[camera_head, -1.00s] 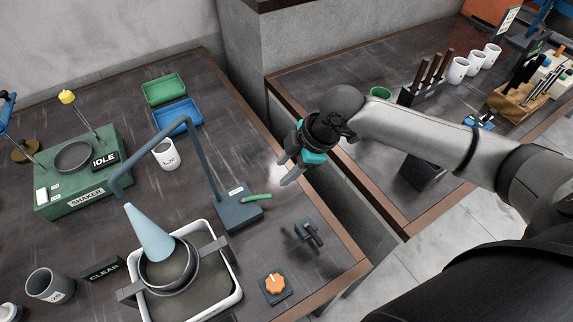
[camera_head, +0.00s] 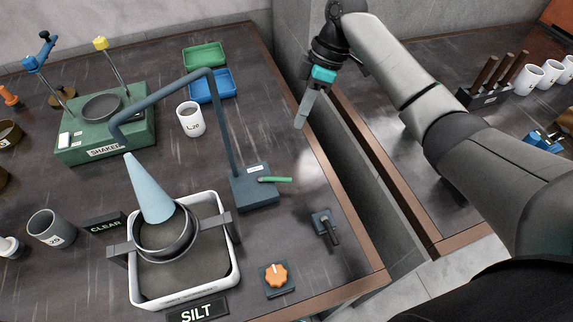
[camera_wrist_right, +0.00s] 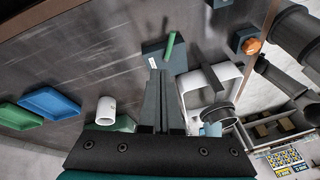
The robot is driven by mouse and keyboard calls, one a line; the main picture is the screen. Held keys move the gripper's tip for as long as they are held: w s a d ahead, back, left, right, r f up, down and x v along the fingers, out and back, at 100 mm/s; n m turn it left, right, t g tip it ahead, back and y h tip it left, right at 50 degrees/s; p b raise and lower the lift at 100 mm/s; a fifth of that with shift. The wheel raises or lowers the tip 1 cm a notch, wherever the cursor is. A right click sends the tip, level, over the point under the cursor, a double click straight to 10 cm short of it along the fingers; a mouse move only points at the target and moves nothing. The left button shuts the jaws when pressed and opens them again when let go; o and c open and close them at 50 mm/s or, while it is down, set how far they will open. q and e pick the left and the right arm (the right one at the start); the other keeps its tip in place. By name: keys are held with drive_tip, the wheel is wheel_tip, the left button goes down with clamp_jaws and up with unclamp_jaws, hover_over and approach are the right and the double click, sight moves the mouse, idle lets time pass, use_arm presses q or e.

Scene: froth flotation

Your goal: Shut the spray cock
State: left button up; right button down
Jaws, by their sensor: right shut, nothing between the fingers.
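The spray cock is a dark block (camera_head: 255,190) at the foot of a bent grey pipe (camera_head: 223,125), with a green lever (camera_head: 276,180) pointing right. A pale blue spray cone (camera_head: 148,192) runs from the pipe's end into a round sieve (camera_head: 165,240). My right gripper (camera_head: 299,124) is shut and empty, above the bench's right side, beyond the lever and apart from it. In the right wrist view its closed fingers (camera_wrist_right: 159,75) point toward the block (camera_wrist_right: 155,50) and the green lever (camera_wrist_right: 169,47). My left gripper is not in view.
The sieve sits over a white tub (camera_head: 235,275). An orange knob (camera_head: 276,276) and a small black-handled fitting (camera_head: 326,226) stand near the right edge. A white cup (camera_head: 190,120) and green and blue trays (camera_head: 210,88) are behind. A gap separates the two benches.

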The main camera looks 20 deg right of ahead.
approach(276, 179)
drive_tip(key=f, duration=0.5)
drive_tip(key=shift+w+a+b, duration=0.2)
drive_tip(key=shift+w+b, duration=0.1)
drive_tip(key=shift+s+a+f, duration=0.1)
drive_tip(key=shift+s+f, duration=0.25)
drive_tip(key=shift+f, duration=0.3)
drive_tip(key=shift+s+r+m+p, duration=0.1)
drive_tip(key=shift+s+m+p, duration=0.1)
drive_tip(key=shift+m+p, duration=0.4)
